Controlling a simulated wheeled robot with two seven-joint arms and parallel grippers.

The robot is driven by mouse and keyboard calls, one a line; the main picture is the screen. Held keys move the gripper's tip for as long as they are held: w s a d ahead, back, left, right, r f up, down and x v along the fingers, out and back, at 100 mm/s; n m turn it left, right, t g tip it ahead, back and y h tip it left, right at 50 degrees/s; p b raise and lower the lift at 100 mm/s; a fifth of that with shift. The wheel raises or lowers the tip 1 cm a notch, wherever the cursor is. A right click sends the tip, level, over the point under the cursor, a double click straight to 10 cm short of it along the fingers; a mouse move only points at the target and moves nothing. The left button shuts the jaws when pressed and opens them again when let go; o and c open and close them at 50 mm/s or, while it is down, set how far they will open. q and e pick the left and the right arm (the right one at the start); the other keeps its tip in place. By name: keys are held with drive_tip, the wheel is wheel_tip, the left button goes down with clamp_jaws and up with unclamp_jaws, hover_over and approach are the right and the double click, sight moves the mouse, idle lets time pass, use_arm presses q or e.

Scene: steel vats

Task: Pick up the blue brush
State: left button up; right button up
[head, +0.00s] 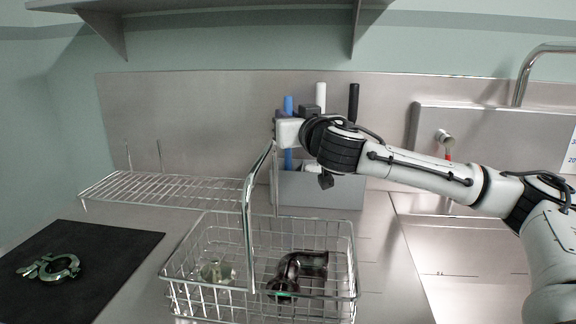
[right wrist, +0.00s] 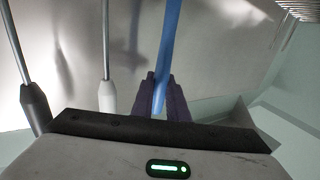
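The blue brush (head: 288,105) stands upright in a grey holder (head: 335,192) against the back wall. Its blue handle shows above and below my right gripper (head: 284,132) in the head view. In the right wrist view, the blue handle (right wrist: 169,40) runs down between the two dark fingers of my right gripper (right wrist: 164,98). The fingers are close together on both sides of the handle and look shut on it. The brush's lower end is hidden in the holder. My left gripper is not in view.
A white-handled brush (head: 320,95) and a black-handled brush (head: 353,100) stand beside it. A wire basket (head: 352,270) holding metal parts is in front. A wire rack (head: 150,190), a black mat (head: 120,242) with a clamp (head: 55,268) and a sink (head: 465,250) surround it.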

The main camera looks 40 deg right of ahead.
clamp_jaws()
drive_tip(key=shift+r, duration=0.1)
wheel_tip(320, 180, up, 9)
drive_tip(key=shift+r+p, duration=0.1)
drive_tip(key=shift+p, duration=0.9)
drive_tip(key=shift+r, duration=0.35)
drive_tip(key=shift+c, duration=0.3)
unclamp_jaws()
clamp_jaws()
